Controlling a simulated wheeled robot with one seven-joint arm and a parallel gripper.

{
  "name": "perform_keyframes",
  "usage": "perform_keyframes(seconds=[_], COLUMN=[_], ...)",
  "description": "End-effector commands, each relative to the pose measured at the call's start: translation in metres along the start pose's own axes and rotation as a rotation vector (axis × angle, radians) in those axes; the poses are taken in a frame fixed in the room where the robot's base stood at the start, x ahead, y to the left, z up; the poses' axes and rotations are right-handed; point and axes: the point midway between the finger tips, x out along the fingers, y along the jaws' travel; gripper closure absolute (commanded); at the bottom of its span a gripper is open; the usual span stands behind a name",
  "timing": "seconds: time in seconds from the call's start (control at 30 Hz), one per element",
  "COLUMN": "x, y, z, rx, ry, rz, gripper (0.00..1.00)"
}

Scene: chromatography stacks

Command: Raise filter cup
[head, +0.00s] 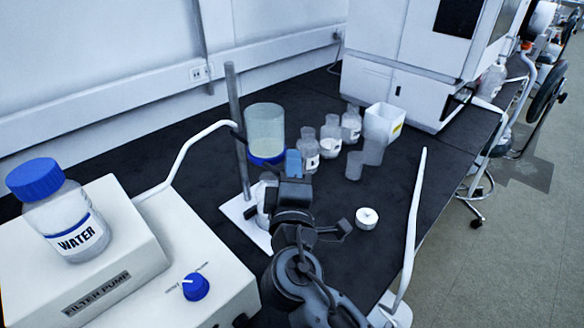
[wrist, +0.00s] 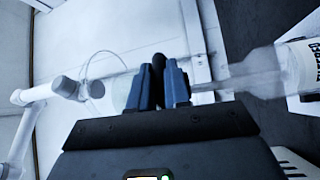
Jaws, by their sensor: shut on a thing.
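The filter cup (head: 265,130), a clear cylinder with a blue base ring, stands upright beside a grey vertical rod (head: 237,125). My gripper (head: 293,163) is just in front and to the lower right of the cup's base. In the wrist view its two blue fingers (wrist: 161,90) are close together, shut on a dark, round-ended piece (wrist: 158,68). I cannot tell how that piece joins the cup. A clear bottle with a "FILTERED" label (wrist: 300,62) lies to the right in the wrist view. My gripper and arm hide much of the area below the cup in the head view.
The filter pump (head: 110,265) with a blue-capped water bottle (head: 68,222) is at the left. Several small bottles (head: 331,135) and a white box (head: 383,124) stand behind right. A white round lid (head: 367,217) lies on the dark bench. A bent white tube (head: 414,220) stands at the right.

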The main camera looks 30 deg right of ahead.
Motion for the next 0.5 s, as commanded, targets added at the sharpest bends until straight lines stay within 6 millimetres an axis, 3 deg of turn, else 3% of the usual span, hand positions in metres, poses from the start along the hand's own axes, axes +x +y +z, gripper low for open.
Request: perform_keyframes(seconds=[0.03,0.2,0.5], x=[0.0016,0.0015,-0.0022], y=[0.0074,0.0065,0.0034], z=[-0.0014,-0.0014,-0.001], rx=[0.003,0.003,0.002], ry=[0.001,0.001,0.002], rz=[0.013,0.011,0.007], gripper=[0.8,0.64,0.64])
